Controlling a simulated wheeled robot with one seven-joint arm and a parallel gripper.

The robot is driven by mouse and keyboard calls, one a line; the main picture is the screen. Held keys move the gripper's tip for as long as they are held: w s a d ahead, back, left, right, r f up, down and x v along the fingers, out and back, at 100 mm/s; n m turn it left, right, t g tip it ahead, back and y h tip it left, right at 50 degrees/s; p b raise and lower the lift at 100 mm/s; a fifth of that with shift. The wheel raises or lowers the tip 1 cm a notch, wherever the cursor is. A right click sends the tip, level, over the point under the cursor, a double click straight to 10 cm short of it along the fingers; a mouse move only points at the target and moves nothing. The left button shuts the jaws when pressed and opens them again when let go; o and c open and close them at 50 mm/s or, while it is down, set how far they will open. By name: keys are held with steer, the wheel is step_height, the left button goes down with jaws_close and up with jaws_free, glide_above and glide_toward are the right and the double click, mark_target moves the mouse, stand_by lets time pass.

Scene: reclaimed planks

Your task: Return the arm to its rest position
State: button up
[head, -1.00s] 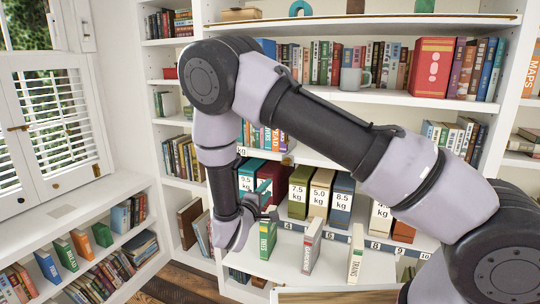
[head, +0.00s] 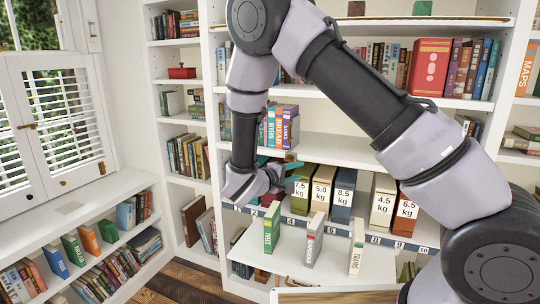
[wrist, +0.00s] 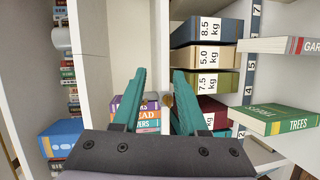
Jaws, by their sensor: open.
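My gripper (head: 280,168) is in front of the left part of the shelf of weight boxes, its teal fingers partly hidden by my wrist in the head view. In the wrist view my gripper (wrist: 155,88) has its two teal fingers spread apart, with nothing held between them. My arm bends from the lower right, up to an elbow at the top, and down to the gripper.
Weight boxes (head: 345,193) stand in a row on a numbered shelf; they also show in the wrist view (wrist: 205,57). Below, three books, TREES (head: 271,228), GARDENS (head: 313,240) and TRAINS (head: 356,248), stand on a white surface. A white upright panel (wrist: 130,40) is close to the gripper.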

steer(key=s+d+r+m+g+y, duration=0.2)
steer(key=s+d+r+m+g, duration=0.3)
steer(key=d, duration=0.4)
steer(key=s+d+r+m+g+y, duration=0.1)
steer(key=s+d+r+m+g, duration=0.2)
steer(key=s+d+r+g, duration=0.35)
steer(key=s+d+r+m+t+y, duration=0.1)
steer(key=s+r+m+t+y, duration=0.4)
steer(key=s+r+y, duration=0.4)
step_height(320, 180, up, 5)
steer(key=s+t, duration=0.1)
steer(key=s, duration=0.1)
steer(key=shift+s+r+t+y, duration=0.2)
steer(key=shift+s+t+y, duration=0.15)
steer(key=shift+s+y, duration=0.05)
